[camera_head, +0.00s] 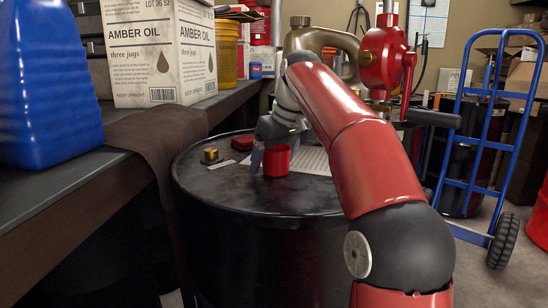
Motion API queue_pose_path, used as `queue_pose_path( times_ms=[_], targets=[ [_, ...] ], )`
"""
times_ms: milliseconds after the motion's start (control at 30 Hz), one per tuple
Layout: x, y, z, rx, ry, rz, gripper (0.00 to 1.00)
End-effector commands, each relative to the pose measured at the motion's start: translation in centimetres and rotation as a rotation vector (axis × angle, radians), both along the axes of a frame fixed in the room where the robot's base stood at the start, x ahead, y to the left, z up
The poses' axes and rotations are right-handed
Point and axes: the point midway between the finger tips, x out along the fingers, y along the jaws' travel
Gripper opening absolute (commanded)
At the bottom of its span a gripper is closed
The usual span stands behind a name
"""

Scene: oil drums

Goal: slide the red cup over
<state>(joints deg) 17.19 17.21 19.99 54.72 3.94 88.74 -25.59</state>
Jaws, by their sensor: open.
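The red cup (277,160) stands upright on the black drum top (250,194), near its middle. My gripper (259,156) is lowered at the drum top, on the left side of the cup, its jaws open. A finger shows right beside the cup's left wall; I cannot tell whether it touches. The other finger is hidden or too small to make out. My red arm reaches in from the lower right and covers the drum top's right part.
A brass cap (210,155) and a flat red object (242,143) lie left of and behind the cup. A printed sheet (312,160) lies at right. A tan jug (318,45) and red pump (383,58) stand behind. The drum's front top is clear.

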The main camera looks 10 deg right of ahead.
Motion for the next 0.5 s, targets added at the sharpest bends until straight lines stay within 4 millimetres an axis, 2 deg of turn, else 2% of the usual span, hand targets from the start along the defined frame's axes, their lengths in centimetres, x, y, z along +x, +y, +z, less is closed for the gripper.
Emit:
queue_pose_path(
  times_ms=[167,500],
  targets=[
    [-0.2,-0.1,1.0,0.000,-0.002,0.000,0.82],
    [-2.1,-1.1,6.1,0.000,-0.001,0.000,0.82]
  ],
)
